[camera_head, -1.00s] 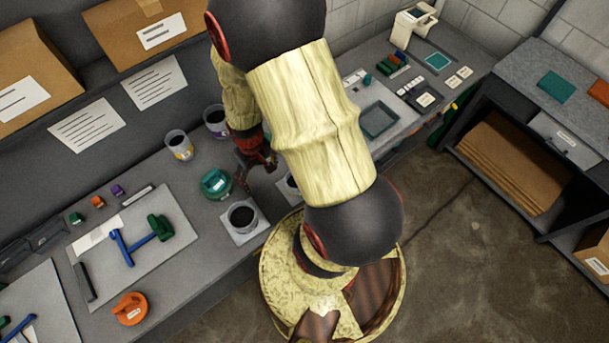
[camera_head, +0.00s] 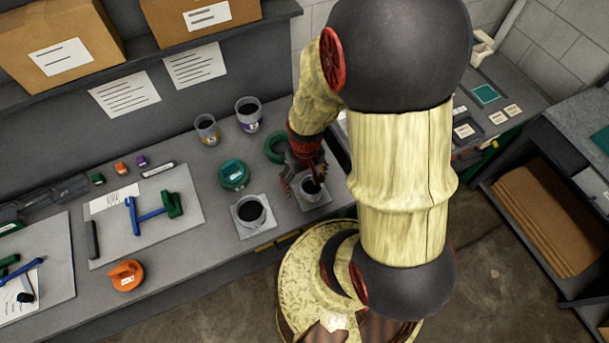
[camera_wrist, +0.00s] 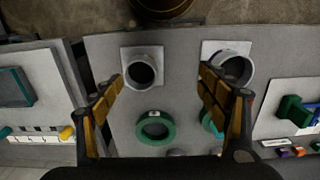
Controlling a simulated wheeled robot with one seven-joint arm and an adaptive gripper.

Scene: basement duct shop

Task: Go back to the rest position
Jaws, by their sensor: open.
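My gripper (camera_head: 304,183) is open above the workbench, close to a grey cup with dark contents (camera_head: 313,187) that stands on a pale square card. In the wrist view my gripper (camera_wrist: 162,78) has its fingers spread wide, with nothing held between them. The same cup (camera_wrist: 143,70) shows beyond the fingers, nearer the left one. A second such cup (camera_wrist: 235,67) shows by the right finger. I cannot tell the exact height of the fingers above the cups. My arm hides part of the bench in the head view.
A green ring (camera_head: 274,147), a green lidded round item (camera_head: 234,174) and two cups with labels (camera_head: 208,130) (camera_head: 249,114) stand nearby. Blue and green tools (camera_head: 150,212) lie on a board at left. An orange round item (camera_head: 126,275) sits near the front edge. Boxes fill the shelf above.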

